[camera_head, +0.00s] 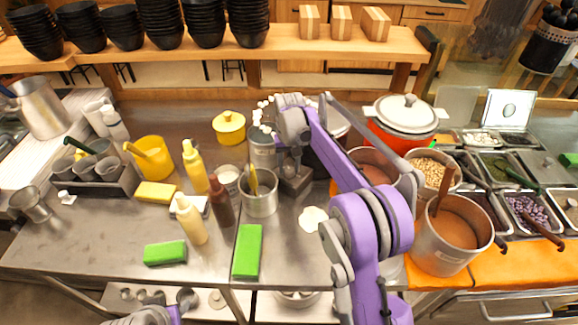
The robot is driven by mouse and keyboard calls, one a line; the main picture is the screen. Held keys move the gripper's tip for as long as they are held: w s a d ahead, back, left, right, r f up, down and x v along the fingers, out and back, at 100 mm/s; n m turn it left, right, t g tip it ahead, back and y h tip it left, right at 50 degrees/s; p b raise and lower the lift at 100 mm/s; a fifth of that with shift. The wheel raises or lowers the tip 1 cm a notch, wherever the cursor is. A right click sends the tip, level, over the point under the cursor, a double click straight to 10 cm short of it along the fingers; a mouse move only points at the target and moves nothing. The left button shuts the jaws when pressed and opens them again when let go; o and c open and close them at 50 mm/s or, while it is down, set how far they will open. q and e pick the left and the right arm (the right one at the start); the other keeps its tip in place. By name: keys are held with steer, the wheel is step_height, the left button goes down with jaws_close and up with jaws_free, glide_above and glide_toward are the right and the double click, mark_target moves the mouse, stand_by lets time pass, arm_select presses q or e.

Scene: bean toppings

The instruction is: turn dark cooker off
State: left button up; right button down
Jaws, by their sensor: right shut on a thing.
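The dark cooker (331,153) stands near the middle of the counter, mostly hidden behind my right arm. Its pale lid shows only in part. My right gripper (295,184) points down at the front left of the dark cooker, beside the steel pot with yellow-handled tools (260,204). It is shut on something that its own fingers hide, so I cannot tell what. The cooker's switch or light is not visible. Only a piece of my left arm shows at the bottom edge; its gripper is out of view.
An orange-red cooker with a grey lid (403,112) stands right of the dark cooker, with a green light. Sauce pots (448,232) stand at right. Black bowls (140,30) line the shelf.

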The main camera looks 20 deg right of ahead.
mark_target(289, 169)
steer(key=shift+n, duration=1.2)
steer(key=shift+c, duration=1.7)
jaws_free()
step_height(289, 169, up, 11)
steer(key=shift+p, duration=0.4)
steer(key=shift+f, duration=0.1)
